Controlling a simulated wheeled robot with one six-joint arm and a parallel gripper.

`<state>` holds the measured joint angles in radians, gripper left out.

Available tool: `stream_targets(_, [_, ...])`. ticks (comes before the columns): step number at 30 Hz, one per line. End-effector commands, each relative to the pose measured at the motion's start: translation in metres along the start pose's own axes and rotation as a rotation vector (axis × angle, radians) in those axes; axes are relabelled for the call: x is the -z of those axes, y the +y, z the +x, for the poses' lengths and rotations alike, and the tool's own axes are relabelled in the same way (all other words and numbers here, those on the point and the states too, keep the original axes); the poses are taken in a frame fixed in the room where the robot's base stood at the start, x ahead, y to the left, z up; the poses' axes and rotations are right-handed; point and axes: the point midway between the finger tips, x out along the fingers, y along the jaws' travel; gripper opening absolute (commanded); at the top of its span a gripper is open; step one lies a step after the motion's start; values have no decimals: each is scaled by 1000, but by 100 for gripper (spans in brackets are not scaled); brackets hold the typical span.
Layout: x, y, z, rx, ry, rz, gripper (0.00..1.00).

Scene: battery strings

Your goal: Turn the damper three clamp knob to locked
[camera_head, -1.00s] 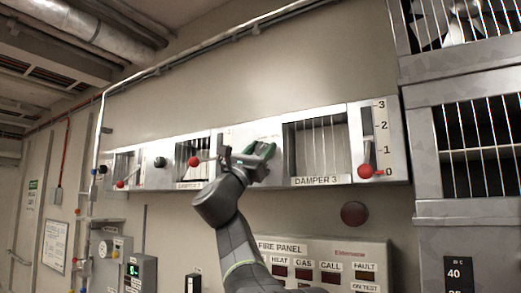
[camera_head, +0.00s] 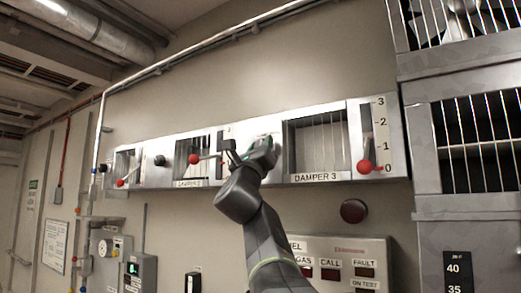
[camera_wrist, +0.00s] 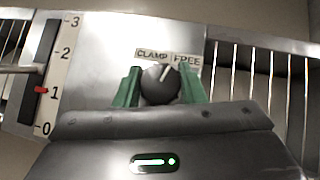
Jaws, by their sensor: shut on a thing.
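The clamp knob (camera_wrist: 160,86) is a dark round knob with a white pointer line, seen in the wrist view below the CLAMP label (camera_wrist: 152,55) and FREE label (camera_wrist: 186,59). Its pointer leans right of upright, towards FREE. My gripper (camera_wrist: 160,92) has its green fingers on both sides of the knob and is shut on it. In the head view my gripper (camera_head: 256,150) is at the panel just left of the DAMPER 3 window (camera_head: 317,145) and hides the knob. The damper three lever's red ball (camera_head: 365,167) is at 0.
The neighbouring damper's lever with a red ball (camera_head: 194,159) sticks out left of my gripper. Its scale (camera_wrist: 50,85) has a red mark near 1. A fire panel (camera_head: 345,250) and a dark red round device (camera_head: 354,211) are below. A caged rack (camera_head: 425,150) stands right.

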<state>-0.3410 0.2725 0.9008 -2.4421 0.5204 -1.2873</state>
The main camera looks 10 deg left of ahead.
Motion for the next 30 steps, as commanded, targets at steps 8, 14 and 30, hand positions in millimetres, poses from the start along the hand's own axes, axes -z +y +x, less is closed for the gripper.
stream_targets(8, [0, -3, -2, -180, -4, -187, 13])
stream_targets(14, [0, -2, -1, -314, -2, -322, 14])
stream_targets(30, [-6, -3, 5, -658, 2, -661, 14])
